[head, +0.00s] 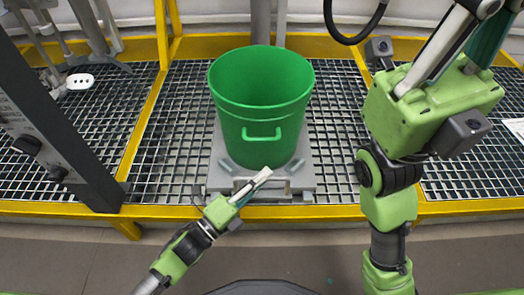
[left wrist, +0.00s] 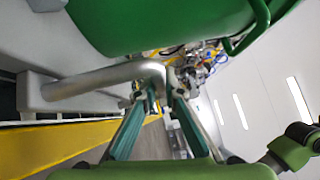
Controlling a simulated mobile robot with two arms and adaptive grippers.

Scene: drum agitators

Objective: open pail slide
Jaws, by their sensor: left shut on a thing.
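The pail slide (head: 225,170) is a grey plate on the grating, with the green pail (head: 262,105) standing upright on it. Its handle (left wrist: 100,82) is a bent metal bar at the slide's front, clear in the left wrist view. My left gripper (head: 262,178) reaches up from below to the slide's front edge. In the left wrist view my left gripper (left wrist: 158,95) has its fingers around the handle near its bend, shut on it. My right gripper (head: 460,60) is raised at the right, close to the head camera. Its fingertips run out of the frame at the top.
A yellow rail (head: 330,212) runs along the front of the grating. A dark grey panel post (head: 50,130) with knobs stands at the left. Grey posts rise behind the pail. The grating beside the slide is clear on both sides.

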